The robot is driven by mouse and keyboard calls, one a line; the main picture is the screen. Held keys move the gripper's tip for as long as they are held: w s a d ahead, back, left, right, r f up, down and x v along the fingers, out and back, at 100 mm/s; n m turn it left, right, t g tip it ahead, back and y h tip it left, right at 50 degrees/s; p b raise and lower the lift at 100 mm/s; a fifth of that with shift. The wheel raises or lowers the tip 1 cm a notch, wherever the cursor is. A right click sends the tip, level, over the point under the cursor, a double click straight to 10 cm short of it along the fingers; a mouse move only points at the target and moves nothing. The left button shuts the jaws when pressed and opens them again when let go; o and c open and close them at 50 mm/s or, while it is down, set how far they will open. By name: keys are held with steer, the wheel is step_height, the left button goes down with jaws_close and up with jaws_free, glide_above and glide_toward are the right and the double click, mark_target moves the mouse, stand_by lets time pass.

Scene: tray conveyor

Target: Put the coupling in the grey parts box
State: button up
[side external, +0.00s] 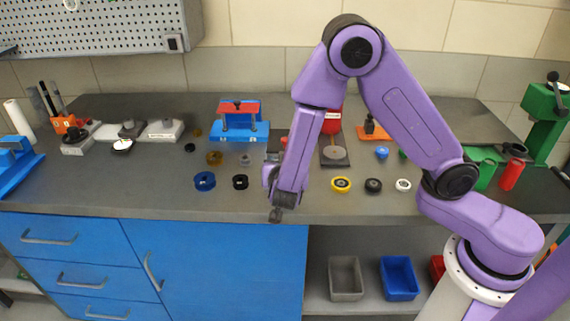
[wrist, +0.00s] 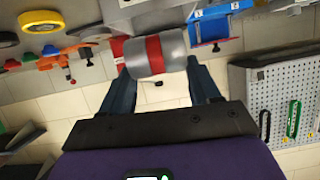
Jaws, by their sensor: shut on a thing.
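The coupling (wrist: 176,50), a silver cylinder with a red band around its middle, lies crosswise between the fingertips in the wrist view. My gripper (wrist: 159,72) is shut on it, with one dark finger at each end. In the side view my gripper (side external: 272,172) is above the front part of the bench, and I cannot clearly make out the coupling there. The grey parts box (side external: 345,279) is an open bin on the shelf below the bench top, lower than my gripper and to its right. I see nothing in it.
A blue bin (side external: 398,279) and a partly hidden red bin (side external: 437,268) stand right of the grey box. The bench edge overhangs the shelf. Blue (side external: 204,181), black (side external: 240,182) and yellow (side external: 341,185) rings lie near the front edge. Blue drawers are at the left.

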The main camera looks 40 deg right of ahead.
steer(key=x, duration=0.7)
steer(key=shift+w+d+f, duration=0.1)
steer(key=shift+w+f, duration=0.05)
steer(key=shift+f, duration=0.25)
steer(key=x, duration=0.2)
steer(key=f+x, duration=0.1)
steer(key=x, duration=0.1)
steer(key=o, duration=1.3)
steer(key=shift+f, duration=0.1)
